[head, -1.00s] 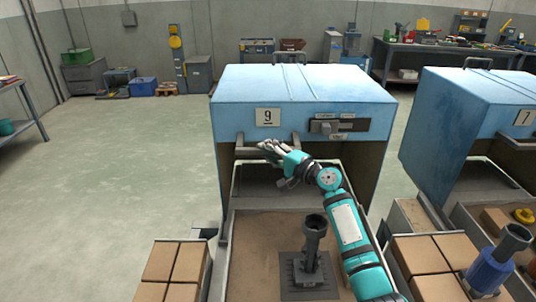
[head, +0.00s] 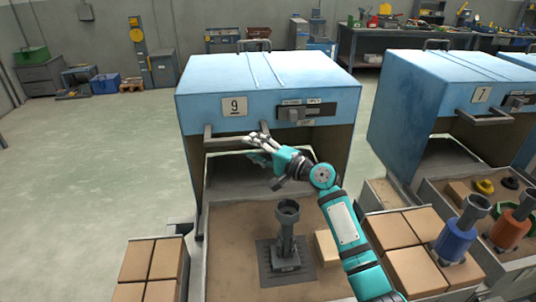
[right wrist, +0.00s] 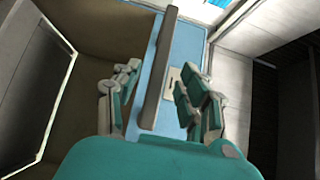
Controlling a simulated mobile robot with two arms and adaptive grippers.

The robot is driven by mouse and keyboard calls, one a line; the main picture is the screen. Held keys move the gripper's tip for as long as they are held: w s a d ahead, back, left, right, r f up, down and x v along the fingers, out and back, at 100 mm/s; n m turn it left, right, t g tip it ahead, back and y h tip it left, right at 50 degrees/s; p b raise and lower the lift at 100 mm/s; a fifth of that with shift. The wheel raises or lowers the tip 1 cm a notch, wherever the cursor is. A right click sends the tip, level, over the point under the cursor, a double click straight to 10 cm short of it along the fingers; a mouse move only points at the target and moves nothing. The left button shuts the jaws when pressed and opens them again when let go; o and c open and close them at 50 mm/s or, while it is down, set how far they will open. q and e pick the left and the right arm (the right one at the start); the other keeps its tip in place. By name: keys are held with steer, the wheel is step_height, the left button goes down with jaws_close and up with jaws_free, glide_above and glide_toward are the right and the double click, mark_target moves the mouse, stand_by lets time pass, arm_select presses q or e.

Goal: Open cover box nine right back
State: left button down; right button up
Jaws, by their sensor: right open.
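The blue cover of box nine (head: 275,88), with its "9" plate, stands over the back of a sand-filled tray in the head view. The front under the cover is open. A grey bar handle (head: 222,142) runs along its lower front edge. My right gripper (head: 260,142) is at the right part of this handle, with its fingers open. In the right wrist view the handle (right wrist: 159,70) passes between the two spread fingers (right wrist: 157,88), and contact cannot be told. The fingers and wrist hide part of the handle in the head view. My left gripper is out of view.
A dark metal burner-like stand (head: 287,235) rises from the tray below my right arm, beside a tan block (head: 327,248). Tan bricks (head: 152,262) flank the tray on the left. Box seven (head: 440,95) stands to the right. Open floor lies left.

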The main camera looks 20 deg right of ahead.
steer(key=v, duration=0.5)
steer(key=shift+s+d, duration=0.15)
steer(key=shift+s, duration=0.15)
